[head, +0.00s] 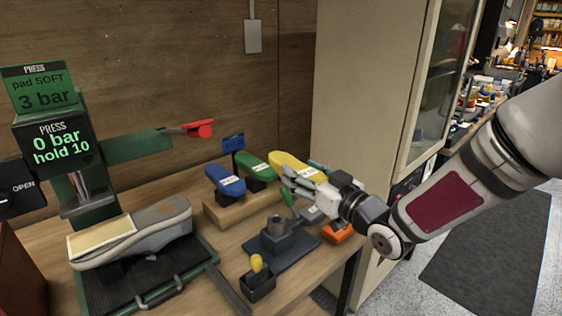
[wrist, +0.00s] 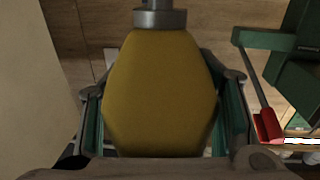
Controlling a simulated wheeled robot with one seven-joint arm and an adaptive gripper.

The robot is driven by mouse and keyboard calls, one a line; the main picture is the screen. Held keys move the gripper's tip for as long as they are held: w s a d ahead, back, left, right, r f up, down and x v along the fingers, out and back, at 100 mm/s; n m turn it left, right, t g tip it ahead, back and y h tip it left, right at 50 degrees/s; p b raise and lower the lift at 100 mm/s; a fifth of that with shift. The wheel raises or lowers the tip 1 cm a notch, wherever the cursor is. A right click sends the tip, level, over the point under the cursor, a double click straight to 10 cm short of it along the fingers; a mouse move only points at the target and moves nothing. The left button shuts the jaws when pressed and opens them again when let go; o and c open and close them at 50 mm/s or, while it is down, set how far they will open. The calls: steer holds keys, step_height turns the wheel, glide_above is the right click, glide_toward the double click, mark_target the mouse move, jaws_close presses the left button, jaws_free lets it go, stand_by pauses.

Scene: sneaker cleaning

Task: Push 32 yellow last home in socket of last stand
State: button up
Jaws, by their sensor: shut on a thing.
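My gripper (head: 302,181) is shut on the yellow last (head: 284,159), which sits behind the fingers in the head view. In the wrist view the yellow last (wrist: 160,95) fills the space between the fingers of my gripper (wrist: 161,108). A grey metal stem shows at its end, at the top of that view. The last stand (head: 283,247) is a dark base with a grey upright socket (head: 275,225), in front of and left of my gripper. The socket looks empty and apart from the last. The number on the last is not readable.
Blue (head: 225,180) and green (head: 257,167) lasts sit on a wooden rack (head: 232,208) beside the yellow one. A small black cup (head: 257,283) stands near the front edge. The press (head: 55,150) with a sneaker (head: 135,233) is at left; a cabinet (head: 365,80) is behind right.

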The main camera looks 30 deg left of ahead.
steer(key=s+a, duration=0.1)
steer(key=s+a+r+n+g, duration=0.1)
steer(key=s+a+g, duration=0.1)
steer(key=shift+a+r+y, duration=0.4)
steer(key=shift+d, duration=0.1)
steer(key=shift+f+b, duration=2)
steer(key=shift+f, duration=0.9)
steer(key=shift+b, duration=0.5)
steer(key=shift+f+b, duration=2)
steer(key=shift+f, duration=0.35)
steer(key=o, duration=1.6)
steer(key=shift+o, duration=0.2)
